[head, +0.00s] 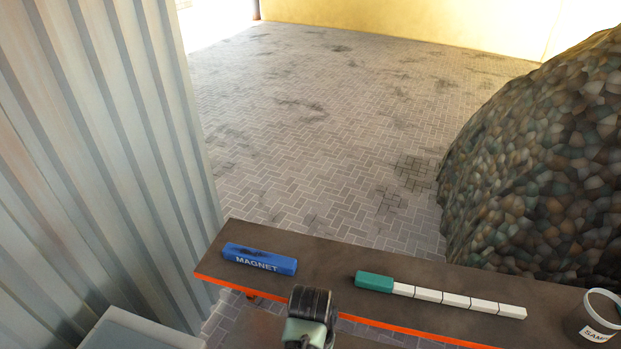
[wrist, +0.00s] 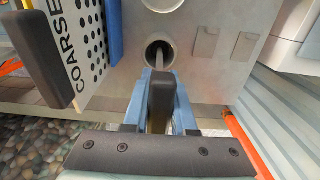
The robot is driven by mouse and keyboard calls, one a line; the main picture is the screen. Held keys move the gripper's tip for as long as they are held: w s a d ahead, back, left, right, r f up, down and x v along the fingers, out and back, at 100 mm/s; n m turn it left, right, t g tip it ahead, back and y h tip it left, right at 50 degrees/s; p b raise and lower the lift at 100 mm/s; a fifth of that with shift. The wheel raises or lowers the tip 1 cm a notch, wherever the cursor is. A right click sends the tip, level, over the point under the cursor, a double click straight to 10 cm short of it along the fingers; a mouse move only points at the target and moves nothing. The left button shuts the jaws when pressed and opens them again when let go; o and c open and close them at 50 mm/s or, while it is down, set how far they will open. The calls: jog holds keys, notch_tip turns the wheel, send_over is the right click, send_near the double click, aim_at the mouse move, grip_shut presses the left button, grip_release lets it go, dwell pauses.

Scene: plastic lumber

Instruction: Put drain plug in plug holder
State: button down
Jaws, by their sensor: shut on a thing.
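My gripper (wrist: 160,88) shows from behind in the wrist view, with a dark finger in the middle and blue parts on both sides. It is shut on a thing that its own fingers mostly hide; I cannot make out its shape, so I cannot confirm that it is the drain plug. Just beyond the fingertips, a thin grey rod (wrist: 159,62) shows in front of a round dark opening (wrist: 154,43) in a grey surface. Whether the rod is inside the opening or only in front of it, I cannot tell. I cannot identify the plug holder for certain.
A white perforated panel marked COARSE (wrist: 74,40) and a dark block (wrist: 38,52) are at the left of the wrist view. In the head view, a dark shelf (head: 325,262) holds a blue magnet (head: 259,259), a green-and-white stick (head: 440,296) and a cup (head: 597,318).

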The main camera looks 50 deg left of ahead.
jog(key=c, duration=0.7)
grip_release()
jog(key=shift+f, duration=0.1)
notch_tip(320, 180, up, 11)
jog(key=shift+r+p, duration=0.7)
jog(key=shift+p, duration=0.4)
